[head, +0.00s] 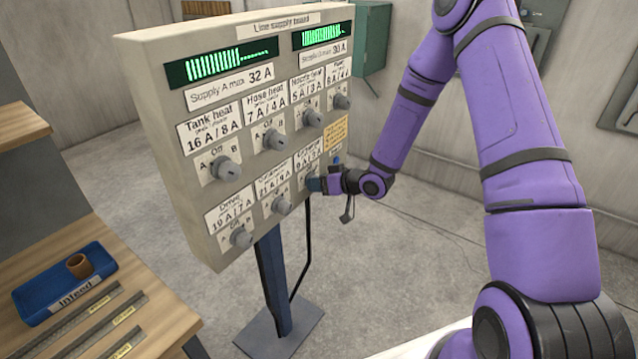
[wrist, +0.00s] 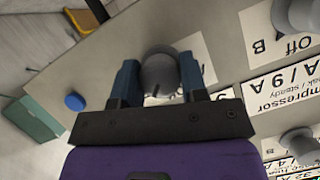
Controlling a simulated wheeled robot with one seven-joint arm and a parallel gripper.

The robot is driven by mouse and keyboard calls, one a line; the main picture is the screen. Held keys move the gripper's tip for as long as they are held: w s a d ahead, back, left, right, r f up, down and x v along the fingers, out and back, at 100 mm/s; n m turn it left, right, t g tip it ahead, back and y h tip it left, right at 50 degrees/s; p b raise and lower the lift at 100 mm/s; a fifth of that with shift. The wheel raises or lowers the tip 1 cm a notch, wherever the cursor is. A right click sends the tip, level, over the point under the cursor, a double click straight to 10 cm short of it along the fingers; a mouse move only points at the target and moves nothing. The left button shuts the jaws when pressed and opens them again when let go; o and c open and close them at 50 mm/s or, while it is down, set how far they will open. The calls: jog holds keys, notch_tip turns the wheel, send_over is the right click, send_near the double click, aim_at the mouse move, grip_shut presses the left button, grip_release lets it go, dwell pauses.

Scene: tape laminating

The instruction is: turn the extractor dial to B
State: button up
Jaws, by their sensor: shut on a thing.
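The supply board (head: 150,75) stands on a post and has two rows of grey dials under printed labels. My gripper (head: 314,182) is at the rightmost dial of the lower row, whose label (head: 307,161) is too small to read surely. In the wrist view my gripper (wrist: 161,82) is shut on this grey dial (wrist: 160,65), one finger on each side. The fingers hide most of its A, Off and B marks, so I cannot tell its setting. The compressor dial (head: 281,205) is just left of it in the head view.
Two green displays (head: 219,62) top the board. A blue button (wrist: 75,102) and a yellow note (head: 335,133) are near the gripped dial. A wooden bench (head: 150,312) with a blue tray (head: 40,311) is at lower left.

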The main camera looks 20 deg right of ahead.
jog(key=shift+w+r, duration=0.1)
jog(key=shift+w, duration=0.05)
jog(key=o, duration=0.9)
jog(key=v, duration=1)
jog(key=shift+s+d+r, duration=0.15)
jog(key=shift+s+d, duration=0.1)
jog(key=shift+d, duration=0.05)
jog(key=shift+r, duration=0.1)
